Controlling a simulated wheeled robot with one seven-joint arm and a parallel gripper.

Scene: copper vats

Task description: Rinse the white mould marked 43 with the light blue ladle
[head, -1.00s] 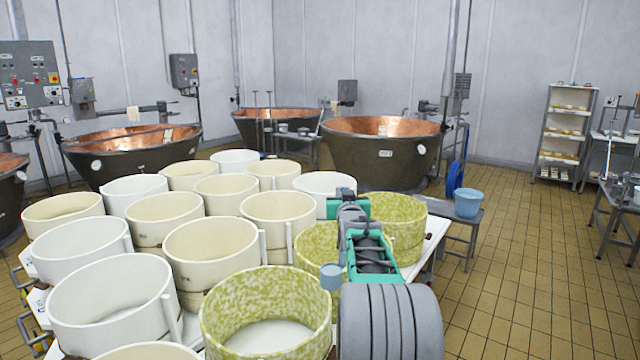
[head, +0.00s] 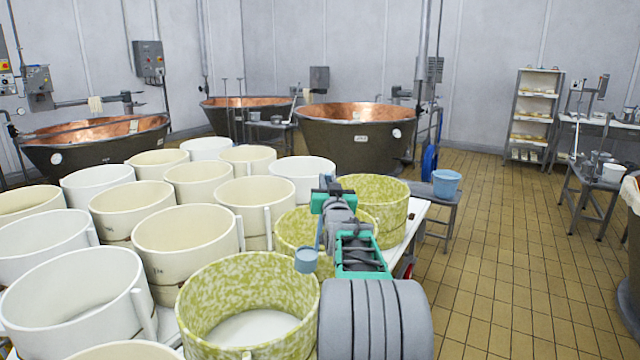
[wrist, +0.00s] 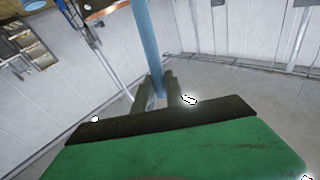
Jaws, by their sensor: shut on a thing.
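My gripper (head: 326,196) is shut on the light blue ladle's handle (wrist: 145,45), which stands between the two dark fingers (wrist: 158,92) in the wrist view. In the head view the ladle's small cup (head: 305,261) hangs below and left of my gripper, in front of the green-mottled moulds. I cannot tell whether it holds liquid. White moulds (head: 70,300) stand on the table at the left, with another white mould (head: 303,178) farther back and one (head: 207,147) at the far end. The number 43 is not readable on any of them.
Cream moulds (head: 185,245) and green-mottled moulds (head: 250,300) crowd the table. A blue bucket (head: 446,184) stands on a grey stool right of it. Copper vats (head: 355,140) stand behind. The tiled floor (head: 500,240) at the right is mostly clear.

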